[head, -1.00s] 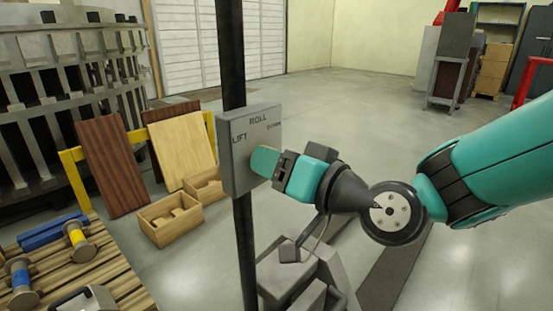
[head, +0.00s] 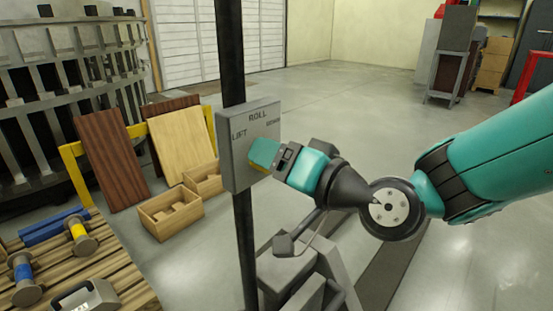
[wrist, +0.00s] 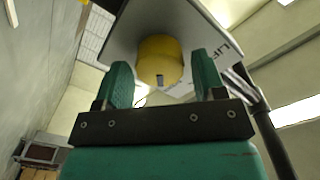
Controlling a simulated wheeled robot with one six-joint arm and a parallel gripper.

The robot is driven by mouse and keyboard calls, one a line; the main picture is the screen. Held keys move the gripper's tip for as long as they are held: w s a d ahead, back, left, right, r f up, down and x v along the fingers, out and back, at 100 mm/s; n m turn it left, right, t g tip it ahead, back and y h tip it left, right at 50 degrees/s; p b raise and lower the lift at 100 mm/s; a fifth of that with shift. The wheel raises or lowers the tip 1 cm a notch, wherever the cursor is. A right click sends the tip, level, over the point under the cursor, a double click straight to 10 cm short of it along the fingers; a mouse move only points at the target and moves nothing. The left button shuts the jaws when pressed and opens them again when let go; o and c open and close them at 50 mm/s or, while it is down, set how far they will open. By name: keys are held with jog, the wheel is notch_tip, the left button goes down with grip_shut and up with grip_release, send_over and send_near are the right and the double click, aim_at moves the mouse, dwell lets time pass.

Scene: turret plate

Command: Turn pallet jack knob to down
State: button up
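A grey control plate (head: 236,165) is mounted on a dark upright post (head: 231,50). It carries the word LIFT at left, ROLL at top and a label at right too blurred to read. The yellow knob (wrist: 160,55) stands out from the plate, with a small dark mark near its lower edge. My gripper (wrist: 163,82) is open, with one teal finger on each side of the knob and a narrow gap at the right finger. In the head view my gripper (head: 262,156) covers most of the knob; only a yellow sliver shows below a finger.
Grey machinery (head: 290,275) with a jointed bar stands below my gripper. Wooden boxes (head: 172,212) and leaning boards (head: 108,160) are at left, beside a slatted pallet (head: 120,285) holding spools.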

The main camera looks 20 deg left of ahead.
jog(key=shift+o, duration=0.5)
jog(key=shift+d, duration=0.1)
jog(key=b+v, duration=0.9)
jog(key=v, duration=0.8)
jog(key=shift+b, duration=0.4)
jog(key=shift+s+d, duration=0.1)
